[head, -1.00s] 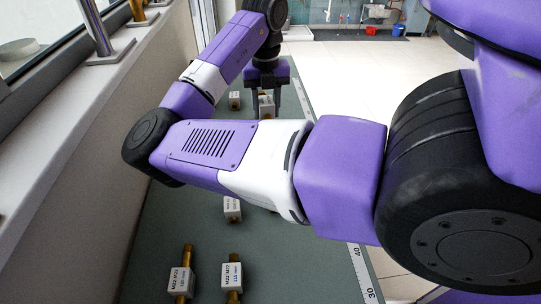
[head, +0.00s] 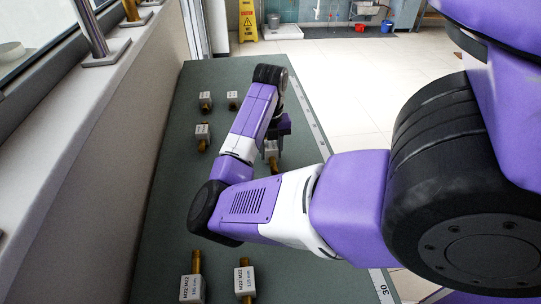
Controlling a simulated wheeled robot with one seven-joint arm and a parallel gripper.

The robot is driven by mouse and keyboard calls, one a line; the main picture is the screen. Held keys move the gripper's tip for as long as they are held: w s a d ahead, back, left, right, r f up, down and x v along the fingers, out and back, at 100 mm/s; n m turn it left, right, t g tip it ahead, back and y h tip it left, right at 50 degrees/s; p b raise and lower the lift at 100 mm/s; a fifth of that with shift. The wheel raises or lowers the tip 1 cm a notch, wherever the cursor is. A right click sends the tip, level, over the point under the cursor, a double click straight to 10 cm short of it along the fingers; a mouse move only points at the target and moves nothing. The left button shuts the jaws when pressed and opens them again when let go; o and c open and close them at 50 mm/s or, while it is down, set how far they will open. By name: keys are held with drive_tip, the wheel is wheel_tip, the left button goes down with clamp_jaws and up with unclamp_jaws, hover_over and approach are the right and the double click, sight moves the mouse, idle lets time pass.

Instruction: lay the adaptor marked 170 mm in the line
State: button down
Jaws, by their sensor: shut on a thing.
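My gripper (head: 273,143) is seen from behind, above the right part of the bench. It is shut on an adaptor with a white tag (head: 271,150) and brass ends; the tag's writing is too small to read. My arm partly hides the fingers, and I cannot tell whether the adaptor touches the bench. Two tagged brass adaptors stand in front, a left one (head: 192,288) and a right one (head: 244,283), both marked M22 M22; their lengths are hard to read. More adaptors lie farther back: one at middle left (head: 202,131) and two at the far end (head: 205,97) (head: 232,97).
The green bench top (head: 165,215) has a white scale (head: 382,284) along its right edge, with 30 near the front. A wall and window sill (head: 85,130) bound the left. A yellow floor sign (head: 247,20) stands beyond the bench. My forearm covers the bench's middle.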

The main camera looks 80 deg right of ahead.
sight(271, 145)
drive_tip(key=shift+f, duration=0.95)
drive_tip(key=shift+f, duration=0.2)
drive_tip(key=c, duration=0.9)
unclamp_jaws()
wheel_tip(271, 145, up, 12)
drive_tip(key=shift+r+p, duration=0.2)
drive_tip(key=shift+p, duration=0.1)
